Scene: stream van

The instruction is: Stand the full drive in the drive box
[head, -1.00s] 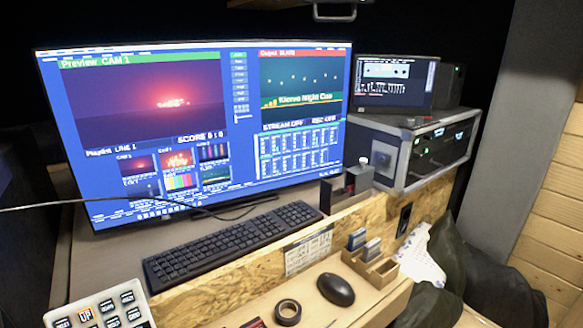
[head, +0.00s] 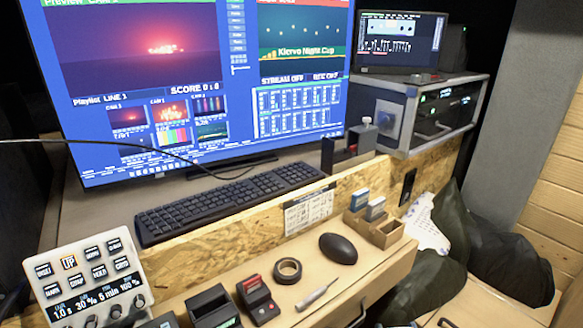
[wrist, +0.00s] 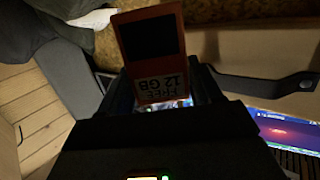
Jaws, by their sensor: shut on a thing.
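My gripper (wrist: 165,88) is shut on a red-orange drive (wrist: 158,72) in the wrist view. The drive has a dark panel and a pale label that reads upside down, apparently "FREE 12 GB". Its lower part is hidden between the fingers. My gripper does not show in the head view. A small wooden box (head: 388,238), seemingly the drive box, stands on the light wooden ledge at the right.
Two dark docks stand at the ledge's front, one (head: 258,303) with a red piece on it. A button panel (head: 90,285) is at left; a keyboard (head: 230,203) lies behind.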

